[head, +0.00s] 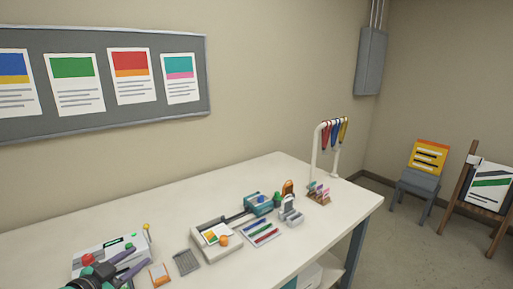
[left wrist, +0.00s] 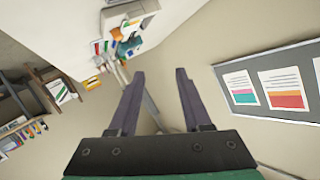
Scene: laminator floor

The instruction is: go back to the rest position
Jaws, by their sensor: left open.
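My left gripper (head: 141,258) shows at the lower left of the head view, over the near left part of the white table (head: 150,217). In the left wrist view its two dark fingers (left wrist: 158,76) stand wide apart with nothing between them. In the head view it overlaps a white and grey machine (head: 92,252) with a red knob; I cannot tell whether they touch. My right gripper is in neither view.
On the table are a grey calculator (head: 186,262), a small orange-framed card (head: 159,274), a white device with a card (head: 216,242), a teal device (head: 258,204) and a lanyard stand (head: 317,150). A pinboard (head: 130,122) hangs behind. The table's back left is clear.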

